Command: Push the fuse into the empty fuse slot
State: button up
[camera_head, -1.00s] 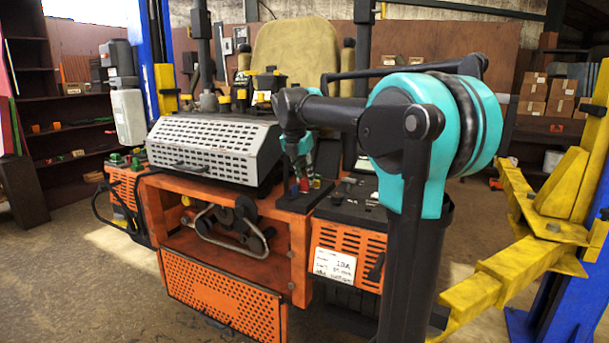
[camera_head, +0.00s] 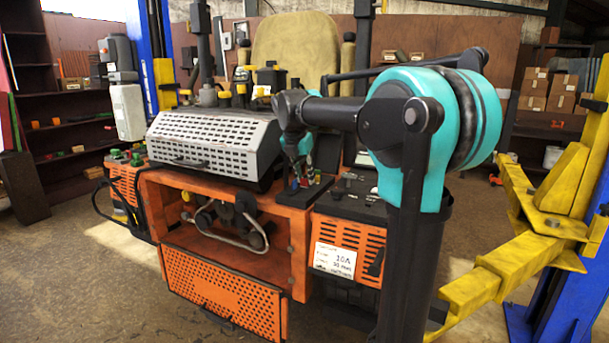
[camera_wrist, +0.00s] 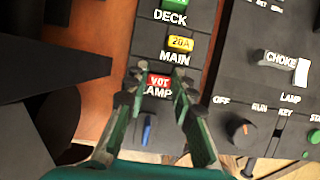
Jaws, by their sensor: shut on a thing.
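My gripper (camera_wrist: 157,82) is shut on a small red fuse (camera_wrist: 158,85) in the wrist view. The fuse's lettering appears upside down. The gripper is over the black fuse panel (camera_wrist: 212,40), at the row labelled LAMP, and the fuse partly covers the area above that label. Whether the fuse touches or enters a slot cannot be told. A yellow 20A fuse (camera_wrist: 180,43) sits above it by MAIN, and a green fuse (camera_wrist: 177,3) by DECK. A blue fuse (camera_wrist: 148,128) shows below, between the fingers. In the head view my gripper (camera_head: 298,180) is small at the panel.
To the right are a CHOKE lever (camera_wrist: 280,64) and a rotary switch (camera_wrist: 240,130). The orange mower (camera_head: 215,285) carries a grey perforated cover (camera_head: 215,138) left of the gripper. Yellow lift arms (camera_head: 500,275) stand at the right.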

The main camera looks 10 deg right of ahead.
jog(key=o, duration=0.8)
jog(key=shift+o, duration=0.2)
jog(key=v, duration=1.2)
